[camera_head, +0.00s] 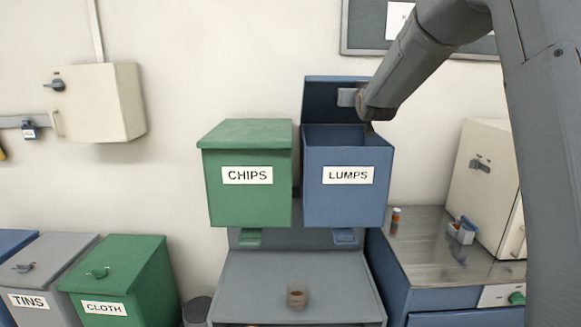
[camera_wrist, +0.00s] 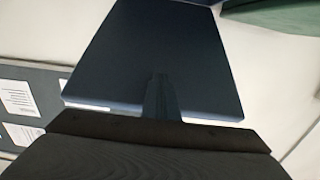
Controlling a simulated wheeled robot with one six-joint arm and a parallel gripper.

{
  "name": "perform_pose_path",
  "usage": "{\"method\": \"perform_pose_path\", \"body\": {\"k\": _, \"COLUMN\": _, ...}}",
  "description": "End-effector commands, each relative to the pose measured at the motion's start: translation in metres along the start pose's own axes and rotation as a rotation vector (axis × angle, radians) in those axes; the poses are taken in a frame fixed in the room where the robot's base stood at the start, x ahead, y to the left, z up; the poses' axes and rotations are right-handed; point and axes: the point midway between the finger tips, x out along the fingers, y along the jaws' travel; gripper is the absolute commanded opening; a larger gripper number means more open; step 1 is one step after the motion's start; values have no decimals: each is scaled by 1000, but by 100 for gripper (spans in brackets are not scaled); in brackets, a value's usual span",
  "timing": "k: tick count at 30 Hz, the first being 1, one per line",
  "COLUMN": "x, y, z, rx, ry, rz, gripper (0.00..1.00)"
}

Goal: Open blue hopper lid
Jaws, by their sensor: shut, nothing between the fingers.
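The blue hopper (camera_head: 347,190), labelled LUMPS, hangs on the wall right of the green one. Its lid (camera_head: 322,100) stands up, hinged at the back, and the hopper's top is open. In the wrist view the lid (camera_wrist: 150,50) is a large dark blue panel filling the middle. My gripper (camera_head: 372,122) is at the right side of the raised lid, above the hopper's opening; its tips are hard to make out there. In the wrist view my gripper's fingers (camera_wrist: 160,92) are together, empty, in front of the lid. I cannot tell whether they touch it.
The green CHIPS hopper (camera_head: 247,190) is shut, close on the left. Below is a grey stand (camera_head: 290,275) with a small brown cup (camera_head: 297,295). A metal-topped bench (camera_head: 430,240) with a cream furnace (camera_head: 485,180) stands right. TINS and CLOTH bins (camera_head: 125,270) stand lower left.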

Motion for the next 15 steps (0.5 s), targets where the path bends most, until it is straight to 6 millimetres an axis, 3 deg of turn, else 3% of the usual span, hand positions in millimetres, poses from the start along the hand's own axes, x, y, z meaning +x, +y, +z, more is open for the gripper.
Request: {"method": "perform_pose_path", "body": {"k": 15, "x": 5, "y": 0, "z": -6, "rx": 0, "ry": 2, "rz": 0, "gripper": 0}}
